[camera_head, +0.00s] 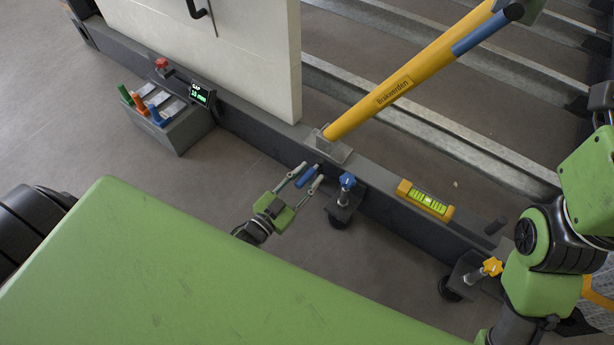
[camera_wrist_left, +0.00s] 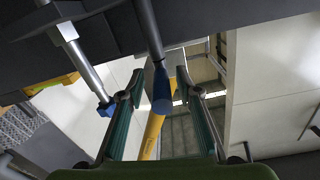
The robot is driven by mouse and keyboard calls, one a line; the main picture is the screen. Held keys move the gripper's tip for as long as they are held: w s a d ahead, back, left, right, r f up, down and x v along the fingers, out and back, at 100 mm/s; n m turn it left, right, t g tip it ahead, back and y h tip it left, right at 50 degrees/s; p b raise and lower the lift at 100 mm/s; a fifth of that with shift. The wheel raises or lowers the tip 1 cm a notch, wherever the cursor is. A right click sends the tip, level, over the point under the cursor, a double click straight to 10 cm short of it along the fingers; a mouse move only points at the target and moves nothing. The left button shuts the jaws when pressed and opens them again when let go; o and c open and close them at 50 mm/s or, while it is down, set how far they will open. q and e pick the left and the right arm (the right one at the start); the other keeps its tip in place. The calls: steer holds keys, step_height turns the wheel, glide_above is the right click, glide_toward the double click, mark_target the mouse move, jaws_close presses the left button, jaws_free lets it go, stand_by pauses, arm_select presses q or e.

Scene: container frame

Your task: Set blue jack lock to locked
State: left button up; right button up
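The blue jack lock appears to be a short blue-ended lever (camera_head: 307,176) on the side of the dark frame beam, left of the blue-knobbed jack (camera_head: 347,181). In the left wrist view the lever's blue end (camera_wrist_left: 161,92) hangs on a dark rod. My left gripper (camera_head: 310,173) is open, with one finger on each side of the blue end. In the left wrist view my left gripper (camera_wrist_left: 160,82) shows gaps beside the lever, and I cannot tell if either finger touches it. My right arm shows at the right, but its gripper cannot be made out.
A yellow jack (camera_head: 491,267) and a yellow spirit level (camera_head: 425,199) are along the beam to the right. A yellow beam labelled "Brakwerden" (camera_head: 395,85) slants above. A grey box with coloured handles (camera_head: 172,120) stands left on open floor.

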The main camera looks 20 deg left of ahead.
arm_select(q)
steer(key=v, duration=1.2)
